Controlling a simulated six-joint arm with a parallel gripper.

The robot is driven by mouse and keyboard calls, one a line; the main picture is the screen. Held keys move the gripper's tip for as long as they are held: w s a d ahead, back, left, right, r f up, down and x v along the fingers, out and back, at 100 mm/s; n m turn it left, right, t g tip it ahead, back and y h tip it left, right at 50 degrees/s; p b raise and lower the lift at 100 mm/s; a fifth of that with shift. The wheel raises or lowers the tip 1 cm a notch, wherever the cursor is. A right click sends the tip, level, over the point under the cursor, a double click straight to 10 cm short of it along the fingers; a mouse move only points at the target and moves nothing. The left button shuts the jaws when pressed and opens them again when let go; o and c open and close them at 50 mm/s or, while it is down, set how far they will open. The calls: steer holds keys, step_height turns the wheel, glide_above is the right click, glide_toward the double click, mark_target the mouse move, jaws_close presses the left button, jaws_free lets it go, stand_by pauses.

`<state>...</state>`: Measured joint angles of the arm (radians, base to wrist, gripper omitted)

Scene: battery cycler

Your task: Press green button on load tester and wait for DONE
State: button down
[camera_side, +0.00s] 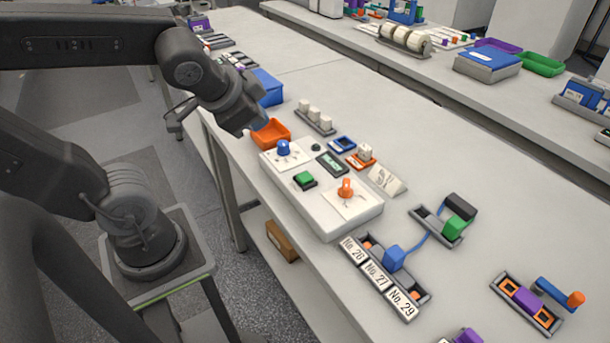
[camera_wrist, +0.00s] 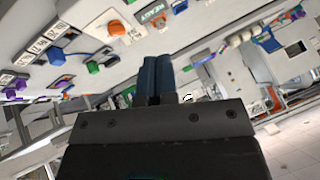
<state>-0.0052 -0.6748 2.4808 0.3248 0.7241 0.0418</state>
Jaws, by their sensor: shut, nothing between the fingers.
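The load tester (camera_side: 325,215) is a white box on the bench. Its green button (camera_side: 304,180) sits on a dark base near the front left edge, with a blue knob (camera_side: 284,148) behind and an orange knob (camera_side: 346,188) to the right. In the side view my gripper (camera_side: 243,118) hangs up and left of the tester, apart from the button.
An orange tray (camera_side: 271,133) and a blue bin (camera_side: 266,87) stand by the tester's far end. A rack of white blocks (camera_side: 315,118) is behind it. A rack with numbered labels (camera_side: 377,276) stands at the near end.

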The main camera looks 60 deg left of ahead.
steer(key=w+a+m+t+y, duration=0.2)
steer(key=w+a+m+t, duration=0.1)
steer(key=w+m, duration=0.2)
steer(key=m+g+h, duration=0.2)
steer(key=m+h, duration=0.6)
steer(key=m, duration=1.5)
glide_above(303, 175)
step_height(303, 175, down, 5)
steer(key=shift+f, duration=0.15)
steer(key=shift+t+y, duration=0.3)
steer(key=shift+f, duration=4.4)
steer(key=shift+f, duration=0.1)
steer(key=shift+f, duration=0.3)
